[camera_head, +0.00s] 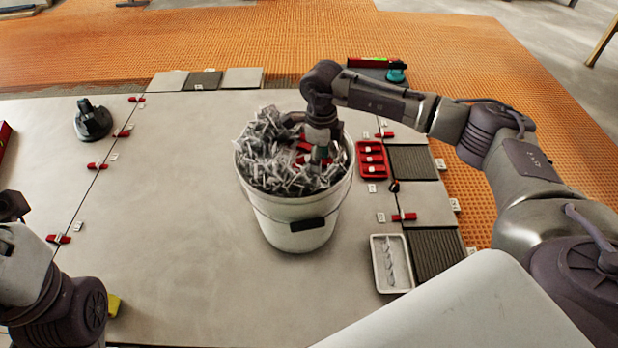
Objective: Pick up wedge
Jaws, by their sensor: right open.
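Red wedges (97,166) sit at the tile joints on the left, several of them along the seam. More red wedges (404,217) lie at the joints on the right. A white bucket (280,225) in the middle is heaped with clear and grey clips (270,160), with some red showing among them. My right gripper (318,158) is open and points down into the bucket's right part, at the heap. Whether a wedge lies between its fingers is hidden. My left arm is at the lower left; its gripper (8,240) is only partly seen at the picture's edge.
A red tray (358,160) with small compartments stands right of the bucket. A white tray (379,283) with clear clips lies at the lower right. A black suction cup (93,122) stands on the left tile. The tile left of the bucket is clear.

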